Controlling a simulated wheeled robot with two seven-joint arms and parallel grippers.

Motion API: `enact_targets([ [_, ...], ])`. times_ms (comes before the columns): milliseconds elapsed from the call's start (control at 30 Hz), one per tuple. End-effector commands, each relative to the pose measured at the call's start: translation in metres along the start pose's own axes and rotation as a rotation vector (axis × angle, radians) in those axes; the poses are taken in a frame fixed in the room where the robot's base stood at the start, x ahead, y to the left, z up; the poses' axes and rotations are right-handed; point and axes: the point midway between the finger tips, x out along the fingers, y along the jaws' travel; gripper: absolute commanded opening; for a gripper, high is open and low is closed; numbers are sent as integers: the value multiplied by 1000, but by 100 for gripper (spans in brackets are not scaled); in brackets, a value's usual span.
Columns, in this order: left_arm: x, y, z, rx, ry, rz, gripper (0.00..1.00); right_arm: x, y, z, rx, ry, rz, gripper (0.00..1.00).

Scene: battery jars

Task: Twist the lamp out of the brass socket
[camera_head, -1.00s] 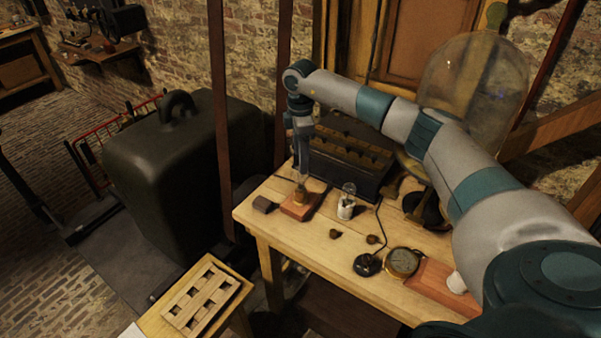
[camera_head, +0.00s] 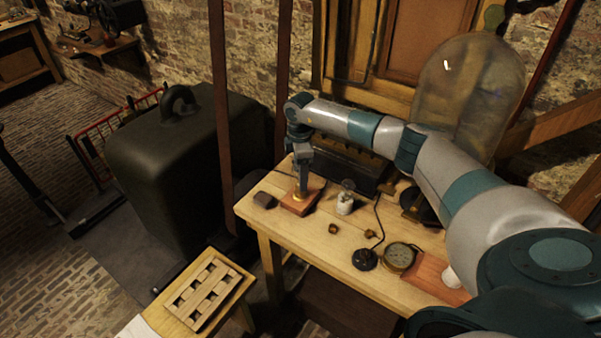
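A wooden block (camera_head: 292,207) stands near the left end of the table, with the brass socket (camera_head: 299,197) on top. My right gripper (camera_head: 302,191) points straight down over the socket, its tips right at it. I cannot make out the lamp there; the fingers cover that spot. The fingers are too small and dark to tell whether they are open or shut on a lamp. My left gripper is out of view.
A small glass-topped white piece (camera_head: 345,204) stands just right of the block. A dark lump (camera_head: 265,200) lies to its left. A round brass gauge (camera_head: 398,257), a black disc with a cord (camera_head: 365,260) and a big glass dome (camera_head: 468,95) are further right. The table's front left (camera_head: 285,235) is clear.

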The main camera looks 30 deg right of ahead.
Motion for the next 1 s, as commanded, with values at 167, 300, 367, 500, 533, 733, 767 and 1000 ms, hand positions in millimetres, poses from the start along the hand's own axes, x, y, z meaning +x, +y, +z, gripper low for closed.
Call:
enact_targets([
  [167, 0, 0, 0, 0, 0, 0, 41, 0, 0, 0, 0, 0, 0, 24],
  [300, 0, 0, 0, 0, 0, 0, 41, 0, 0, 0, 0, 0, 0, 14],
  [367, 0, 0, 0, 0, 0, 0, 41, 0, 0, 0, -1, 0, 0, 14],
  [500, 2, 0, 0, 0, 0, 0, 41, 0, 0, 0, -32, 0, 1, 14],
  [533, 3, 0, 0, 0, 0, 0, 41, 0, 0, 0, -49, 0, 1, 14],
  [733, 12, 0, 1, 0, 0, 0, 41, 1, 0, 0, -219, -1, 2, 14],
  [767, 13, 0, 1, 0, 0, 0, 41, 1, 0, 0, -247, 0, 2, 14],
  [1000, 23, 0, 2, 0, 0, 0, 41, 1, 0, 0, -460, 0, 0, 14],
])
